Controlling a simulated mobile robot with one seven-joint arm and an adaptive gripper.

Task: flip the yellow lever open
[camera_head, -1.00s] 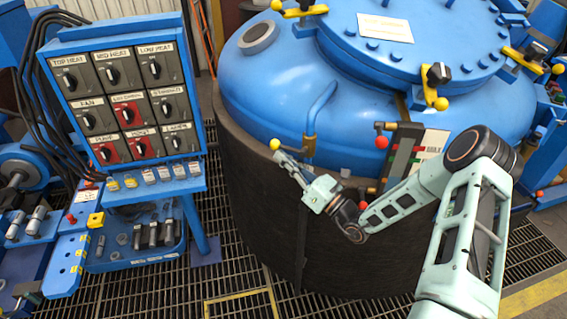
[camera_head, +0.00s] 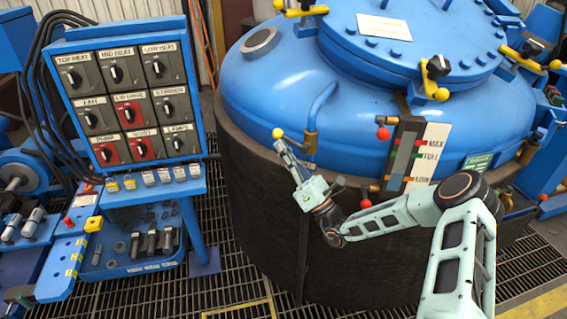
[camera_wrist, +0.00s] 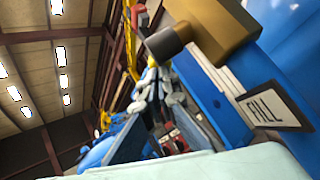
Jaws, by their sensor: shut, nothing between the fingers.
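The yellow ball (camera_head: 278,133) of a lever shows at the left of a brass valve (camera_head: 311,143) on the blue tank's curved pipe. The lever's bar is mostly hidden by or blends with my fingers. My gripper (camera_head: 281,146) is shut and empty, pointing up, with its fingertips just below the ball. I cannot tell whether they touch it. In the wrist view my gripper's fingers (camera_wrist: 153,88) lie together left of the brass valve (camera_wrist: 215,28), with a FILL plate (camera_wrist: 265,107) at the right.
The dark tank wall (camera_head: 265,215) is close behind my gripper. A level gauge (camera_head: 403,155) and red knobs (camera_head: 383,134) are to the right. A switch panel (camera_head: 130,100) stands left. Other yellow-balled clamps (camera_head: 438,80) sit on the lid.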

